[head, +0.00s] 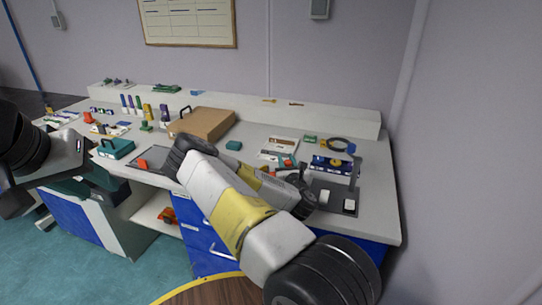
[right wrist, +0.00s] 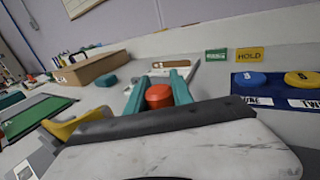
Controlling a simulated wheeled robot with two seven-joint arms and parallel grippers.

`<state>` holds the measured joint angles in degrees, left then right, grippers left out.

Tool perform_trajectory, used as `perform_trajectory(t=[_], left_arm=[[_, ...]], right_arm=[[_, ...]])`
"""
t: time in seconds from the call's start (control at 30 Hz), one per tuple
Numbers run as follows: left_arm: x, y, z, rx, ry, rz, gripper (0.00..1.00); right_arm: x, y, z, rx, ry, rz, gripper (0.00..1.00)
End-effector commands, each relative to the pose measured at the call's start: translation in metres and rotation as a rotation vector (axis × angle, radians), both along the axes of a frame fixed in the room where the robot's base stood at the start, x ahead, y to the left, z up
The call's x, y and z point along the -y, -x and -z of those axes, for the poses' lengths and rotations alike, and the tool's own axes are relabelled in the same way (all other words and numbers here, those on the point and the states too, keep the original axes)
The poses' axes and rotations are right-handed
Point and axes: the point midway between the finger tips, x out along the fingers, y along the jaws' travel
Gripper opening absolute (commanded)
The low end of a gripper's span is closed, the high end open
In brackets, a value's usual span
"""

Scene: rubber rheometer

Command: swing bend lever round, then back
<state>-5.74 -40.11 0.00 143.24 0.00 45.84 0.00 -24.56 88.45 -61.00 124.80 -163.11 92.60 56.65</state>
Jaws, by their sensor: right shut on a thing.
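My right gripper (right wrist: 163,82) has its two teal fingers on either side of a round orange-red knob (right wrist: 158,96), which I take to be the bend lever's. It is shut on the knob. In the head view my right arm reaches across the bench, and the right gripper (head: 288,161) is small beyond the wrist. A grey metal bar (right wrist: 196,66) shows just beyond the fingers; whether it joins the knob is hidden. My left arm comes in at the left edge of the head view, and its fingertips cannot be made out clearly.
A blue board (head: 333,164) with round pieces stands right of the gripper, and it also shows in the wrist view (right wrist: 268,100). Behind are green and yellow "HOLD" signs (right wrist: 249,54). A brown box (head: 205,123) and a teal case (head: 114,149) are to the left.

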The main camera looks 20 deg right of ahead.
Motion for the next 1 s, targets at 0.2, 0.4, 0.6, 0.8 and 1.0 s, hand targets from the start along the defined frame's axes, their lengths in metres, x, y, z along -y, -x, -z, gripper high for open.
perform_trajectory(t=[0.2,0.4,0.6,0.8,1.0], left_arm=[[0.0000,0.0000,0.0000,0.000,0.000,0.000,0.36],[0.0000,0.0000,0.0000,0.000,0.000,0.000,0.36],[0.0000,0.0000,0.0000,0.000,0.000,0.000,0.36],[0.0000,0.0000,0.0000,0.000,0.000,0.000,0.36],[0.0000,0.0000,0.0000,0.000,0.000,0.000,0.36]], right_arm=[[-0.0001,-0.0067,-0.0019,0.004,0.004,-0.048,0.00],[-0.0005,-0.0084,-0.0028,0.007,0.001,-0.059,0.00],[-0.0005,-0.0084,-0.0032,0.008,0.001,-0.058,0.00],[-0.0005,-0.0082,-0.0026,0.007,0.001,-0.058,0.50],[-0.0006,-0.0078,-0.0015,0.004,0.001,-0.058,0.50]])
